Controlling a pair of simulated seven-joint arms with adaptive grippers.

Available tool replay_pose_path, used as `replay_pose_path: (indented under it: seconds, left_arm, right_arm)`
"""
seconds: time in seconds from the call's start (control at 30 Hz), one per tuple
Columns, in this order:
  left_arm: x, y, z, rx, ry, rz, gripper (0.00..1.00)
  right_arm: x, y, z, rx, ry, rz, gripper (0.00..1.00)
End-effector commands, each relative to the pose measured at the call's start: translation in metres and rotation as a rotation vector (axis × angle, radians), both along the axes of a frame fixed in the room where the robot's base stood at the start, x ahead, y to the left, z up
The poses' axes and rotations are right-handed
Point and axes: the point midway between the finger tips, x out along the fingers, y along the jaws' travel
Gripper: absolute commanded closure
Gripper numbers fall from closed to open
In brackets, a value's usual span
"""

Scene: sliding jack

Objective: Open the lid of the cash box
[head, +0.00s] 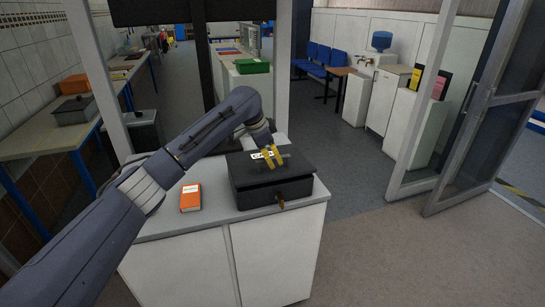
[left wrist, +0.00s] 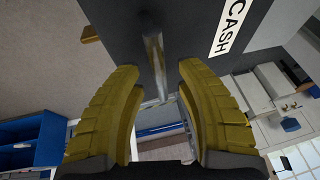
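The black cash box (head: 255,195) stands on a white counter (head: 185,228), its lid down. A white label (head: 262,154) lies on the lid; in the left wrist view the label (left wrist: 229,27) reads CASH. My left gripper (head: 271,165) is over the lid, its yellow fingers pointing down at the metal handle bar (head: 285,156). In the left wrist view the fingers are apart, and the bar (left wrist: 155,62) shows in the gap between them. I cannot tell whether they touch it. My right gripper is not in view.
An orange book (head: 190,198) lies on the counter left of the box. A small brown piece (head: 281,202) sticks out of the box's front. Open floor (head: 400,260) lies to the right, with a glass door (head: 480,110) beyond.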

Motion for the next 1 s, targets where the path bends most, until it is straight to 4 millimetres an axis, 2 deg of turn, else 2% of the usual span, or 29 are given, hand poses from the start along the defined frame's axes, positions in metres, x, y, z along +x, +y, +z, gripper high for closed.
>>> replay_pose_path:
  seconds: [0.03, 0.37, 1.0]
  left_arm:
    - [0.0, 0.0, 0.0001, 0.0, 0.0, 0.0, 0.61]
    - [0.0, 0.0002, 0.0004, 0.0, 0.0, 0.0, 1.0]
    - [0.0012, 0.0009, 0.0019, 0.001, -0.001, 0.001, 1.0]
  right_arm:
    - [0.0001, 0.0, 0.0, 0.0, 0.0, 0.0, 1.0]
    - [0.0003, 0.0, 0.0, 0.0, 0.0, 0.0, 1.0]
    - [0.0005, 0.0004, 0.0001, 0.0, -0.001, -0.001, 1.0]
